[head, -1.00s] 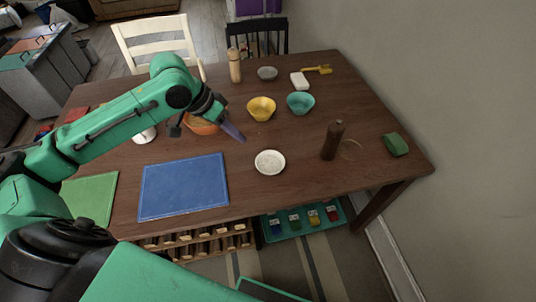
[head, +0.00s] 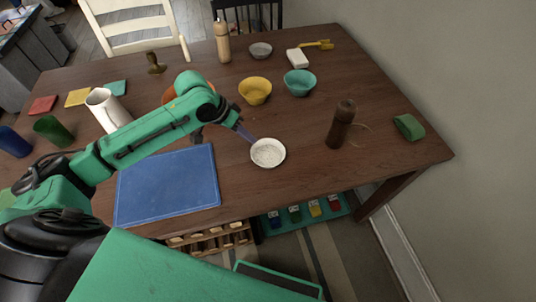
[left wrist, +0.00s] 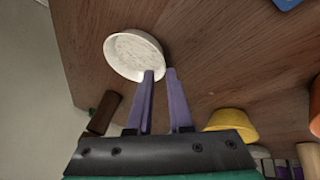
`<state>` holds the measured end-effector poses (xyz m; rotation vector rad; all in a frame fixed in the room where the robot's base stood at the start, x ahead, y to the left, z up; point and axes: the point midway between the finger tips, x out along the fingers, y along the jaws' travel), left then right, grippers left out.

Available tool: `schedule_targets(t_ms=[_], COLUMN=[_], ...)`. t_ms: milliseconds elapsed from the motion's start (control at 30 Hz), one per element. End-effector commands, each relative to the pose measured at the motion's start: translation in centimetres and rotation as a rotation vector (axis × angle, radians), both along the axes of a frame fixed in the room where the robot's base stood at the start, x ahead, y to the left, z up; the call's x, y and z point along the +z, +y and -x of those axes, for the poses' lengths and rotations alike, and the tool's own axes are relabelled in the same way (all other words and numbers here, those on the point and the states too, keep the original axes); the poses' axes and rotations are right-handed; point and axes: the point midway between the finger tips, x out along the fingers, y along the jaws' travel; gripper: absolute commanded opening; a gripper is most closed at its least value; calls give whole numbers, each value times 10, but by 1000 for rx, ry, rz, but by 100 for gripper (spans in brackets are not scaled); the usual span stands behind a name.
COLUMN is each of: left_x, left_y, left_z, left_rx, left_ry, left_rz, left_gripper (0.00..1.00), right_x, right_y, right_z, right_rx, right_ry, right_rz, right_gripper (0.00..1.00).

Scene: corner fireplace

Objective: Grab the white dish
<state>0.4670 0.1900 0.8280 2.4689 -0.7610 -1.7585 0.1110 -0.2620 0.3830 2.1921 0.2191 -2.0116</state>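The white dish (head: 268,153) is a small round shallow dish on the wooden table, right of the blue mat. It also shows in the left wrist view (left wrist: 133,54), at the upper middle. My left gripper (head: 250,138) is at the dish's upper-left rim in the head view. In the left wrist view its two purple fingers (left wrist: 161,73) stand a little apart. One fingertip overlaps the dish's rim and the other is just outside it. I cannot tell whether they touch the dish. My right gripper is out of view.
A yellow bowl (head: 255,91) and a teal bowl (head: 299,83) stand behind the dish. A brown bottle (head: 341,125) stands to its right. The blue mat (head: 168,186) lies to its left. An orange bowl is partly hidden behind my left arm.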

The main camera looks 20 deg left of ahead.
Motion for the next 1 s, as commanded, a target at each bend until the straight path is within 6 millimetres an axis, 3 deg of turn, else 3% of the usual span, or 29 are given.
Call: schedule_targets(t_ms=[200,300,467,533,1000], left_x=[-35,-42,-42,-42,-41], left_y=[-15,-18,-18,-18,-18], left_z=[-14,-16,-16,-16,-16], left_rx=[0,-2,-1,-1,-1], left_ry=[3,-1,-1,-1,0], left_rz=[1,0,-1,-1,0], left_gripper=[18,18,18,0,0], right_x=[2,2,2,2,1], right_y=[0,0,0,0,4], right_z=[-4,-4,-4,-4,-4], right_rx=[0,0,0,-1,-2], right_ry=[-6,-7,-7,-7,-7], right_rz=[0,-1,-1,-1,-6], right_gripper=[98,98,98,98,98])
